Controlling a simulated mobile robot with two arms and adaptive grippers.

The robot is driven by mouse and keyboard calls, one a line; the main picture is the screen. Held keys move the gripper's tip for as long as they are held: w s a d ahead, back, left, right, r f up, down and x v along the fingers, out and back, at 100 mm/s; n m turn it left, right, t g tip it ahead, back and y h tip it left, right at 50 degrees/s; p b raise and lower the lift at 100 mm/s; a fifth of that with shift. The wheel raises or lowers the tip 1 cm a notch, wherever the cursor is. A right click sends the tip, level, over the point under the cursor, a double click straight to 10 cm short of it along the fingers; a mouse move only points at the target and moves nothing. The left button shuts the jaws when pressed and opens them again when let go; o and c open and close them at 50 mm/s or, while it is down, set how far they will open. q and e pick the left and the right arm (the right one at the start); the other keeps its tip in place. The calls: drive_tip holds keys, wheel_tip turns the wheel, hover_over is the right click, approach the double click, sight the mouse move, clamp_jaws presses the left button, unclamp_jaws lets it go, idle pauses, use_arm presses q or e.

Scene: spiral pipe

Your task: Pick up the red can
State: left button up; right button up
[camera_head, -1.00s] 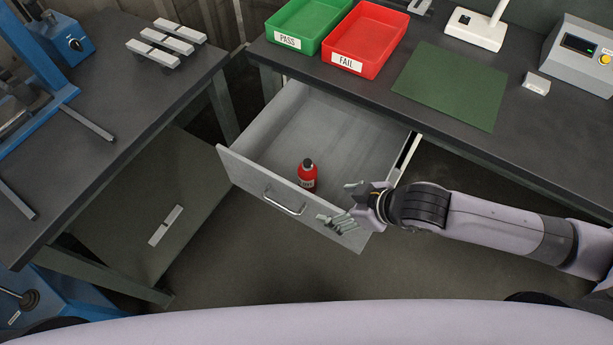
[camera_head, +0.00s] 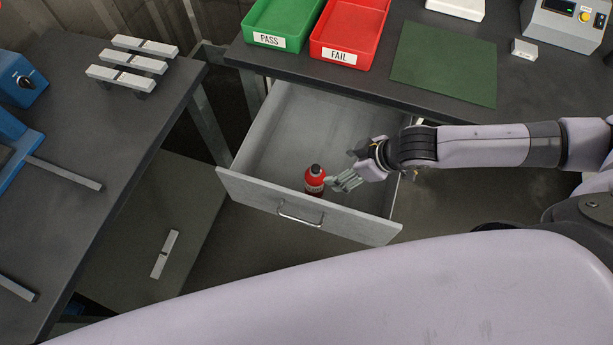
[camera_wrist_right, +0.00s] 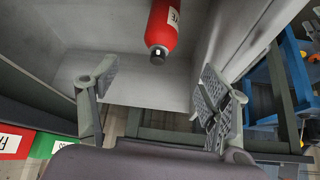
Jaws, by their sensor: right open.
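The red can (camera_head: 315,181), with a dark cap and a pale label, stands upright in the open drawer (camera_head: 262,185) close to its front panel. My right gripper (camera_head: 340,181) is just to the right of the can, its fingers pointing left toward it. In the right wrist view the can (camera_wrist_right: 163,27) shows at the top, beyond and between the two spread fingers of the gripper (camera_wrist_right: 155,92). The gripper is open and empty. My left gripper is not in view.
The drawer's front panel with its handle (camera_head: 300,216) stands near the can. A green PASS tray (camera_head: 283,20) and a red FAIL tray (camera_head: 345,32) sit on the bench above. The rest of the drawer is empty.

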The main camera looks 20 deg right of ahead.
sight(321, 175)
drive_tip(key=x, duration=0.5)
drive_tip(key=shift+f, duration=0.4)
drive_tip(key=x, duration=0.4)
drive_tip(key=shift+w, duration=0.1)
drive_tip(key=shift+w+a+f, duration=0.1)
drive_tip(key=shift+a+f, duration=0.1)
drive_tip(key=shift+f, duration=0.1)
drive_tip(key=shift+a+f, duration=0.1)
drive_tip(key=shift+f, duration=0.25)
drive_tip(key=shift+x, duration=2.2)
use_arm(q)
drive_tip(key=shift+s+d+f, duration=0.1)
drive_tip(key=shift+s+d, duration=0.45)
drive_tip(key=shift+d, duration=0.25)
use_arm(e)
drive_tip(key=shift+f, duration=0.1)
drive_tip(key=shift+c, duration=0.2)
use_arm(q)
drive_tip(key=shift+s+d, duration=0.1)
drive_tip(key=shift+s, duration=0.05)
use_arm(e)
drive_tip(key=c, duration=1.5)
